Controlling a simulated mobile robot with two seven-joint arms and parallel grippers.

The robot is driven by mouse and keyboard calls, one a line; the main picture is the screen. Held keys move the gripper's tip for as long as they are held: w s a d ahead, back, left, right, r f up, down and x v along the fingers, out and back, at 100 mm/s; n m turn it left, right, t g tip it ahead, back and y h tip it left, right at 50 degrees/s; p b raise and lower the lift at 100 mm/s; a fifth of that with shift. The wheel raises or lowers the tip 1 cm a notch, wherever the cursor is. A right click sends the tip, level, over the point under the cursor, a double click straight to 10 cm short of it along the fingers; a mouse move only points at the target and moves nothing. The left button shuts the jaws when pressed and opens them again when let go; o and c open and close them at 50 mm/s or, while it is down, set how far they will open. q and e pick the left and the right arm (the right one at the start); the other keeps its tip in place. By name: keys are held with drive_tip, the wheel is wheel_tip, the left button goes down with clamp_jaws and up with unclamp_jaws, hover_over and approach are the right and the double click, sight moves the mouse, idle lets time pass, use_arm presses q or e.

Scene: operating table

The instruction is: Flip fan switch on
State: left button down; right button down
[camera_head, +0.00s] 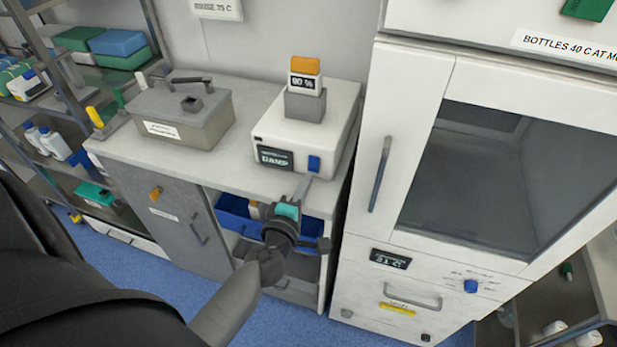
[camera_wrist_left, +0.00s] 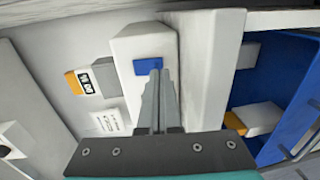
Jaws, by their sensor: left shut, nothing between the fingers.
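The blue switch (camera_head: 314,163) is on the front face of a white box (camera_head: 337,120) on the counter, right of a dark display reading "DAMP" (camera_head: 275,157). In the left wrist view the blue switch (camera_wrist_left: 146,66) shows just beyond the fingertips and is partly covered by them. My left gripper (camera_head: 308,178) is shut and empty, its tips at the lower edge of the switch. I cannot tell whether they touch it, nor which way the switch is set. The fingers also show in the left wrist view (camera_wrist_left: 160,76). My right gripper is not in view.
A grey block with an "80 %" display and orange top (camera_head: 305,88) stands on the white box. A grey lidded case (camera_head: 181,115) sits left on the counter. A tall white cabinet (camera_head: 408,130) stands close on the right. A blue bin (camera_head: 236,216) is below the counter.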

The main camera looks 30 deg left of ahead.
use_arm(q)
drive_tip(key=shift+x, duration=1.1)
drive_tip(key=shift+w+f+b, duration=0.2)
drive_tip(key=shift+f+b, duration=0.1)
drive_tip(key=shift+b, duration=0.95)
drive_tip(key=shift+r+p, duration=0.25)
drive_tip(key=shift+p, duration=0.1)
drive_tip(key=shift+s+f, duration=0.1)
